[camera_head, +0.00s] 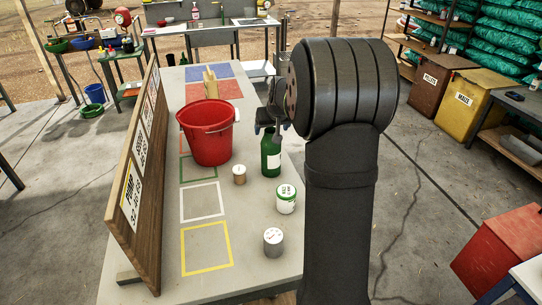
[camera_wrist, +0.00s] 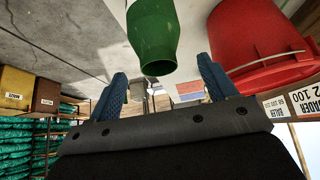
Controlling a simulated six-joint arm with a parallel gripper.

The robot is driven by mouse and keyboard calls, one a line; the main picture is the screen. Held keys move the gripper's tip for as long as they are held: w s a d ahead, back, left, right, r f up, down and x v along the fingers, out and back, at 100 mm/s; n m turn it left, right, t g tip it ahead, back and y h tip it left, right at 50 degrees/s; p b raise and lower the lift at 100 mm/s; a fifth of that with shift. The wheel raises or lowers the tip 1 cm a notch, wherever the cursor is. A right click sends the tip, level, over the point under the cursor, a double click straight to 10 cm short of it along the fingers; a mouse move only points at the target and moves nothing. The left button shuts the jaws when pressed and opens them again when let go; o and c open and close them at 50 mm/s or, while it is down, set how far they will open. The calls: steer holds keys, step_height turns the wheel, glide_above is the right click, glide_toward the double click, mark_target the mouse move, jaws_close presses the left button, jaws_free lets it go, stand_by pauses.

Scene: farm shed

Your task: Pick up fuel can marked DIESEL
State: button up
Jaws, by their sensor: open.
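No can with a readable DIESEL marking shows in either view. My gripper (camera_head: 270,118) is open and empty, just above and behind the green bottle (camera_head: 270,157) on the grey table. The bottle stands upright with a pale label too small to read. In the wrist view, the bottle's neck (camera_wrist: 157,45) shows ahead, between the two spread blue fingers of my gripper (camera_wrist: 162,66); I cannot tell whether they touch it. A green-and-white tin (camera_head: 286,201) and a grey tin (camera_head: 273,241) stand nearer the front. My arm hides part of the table's right side.
A red bucket (camera_head: 207,135) stands close left of the bottle; it also shows in the wrist view (camera_wrist: 252,42). A small brown jar (camera_head: 239,175) stands in front of it. A wooden sign board (camera_head: 140,180) lines the left edge. The yellow and white outlined squares are clear.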

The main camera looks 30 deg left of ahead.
mark_target(271, 131)
steer(key=x, duration=0.4)
steer(key=shift+w, duration=0.1)
steer(key=shift+c, duration=0.3)
steer(key=c, duration=1.6)
steer(key=shift+o, duration=0.2)
steer(key=shift+r, duration=0.15)
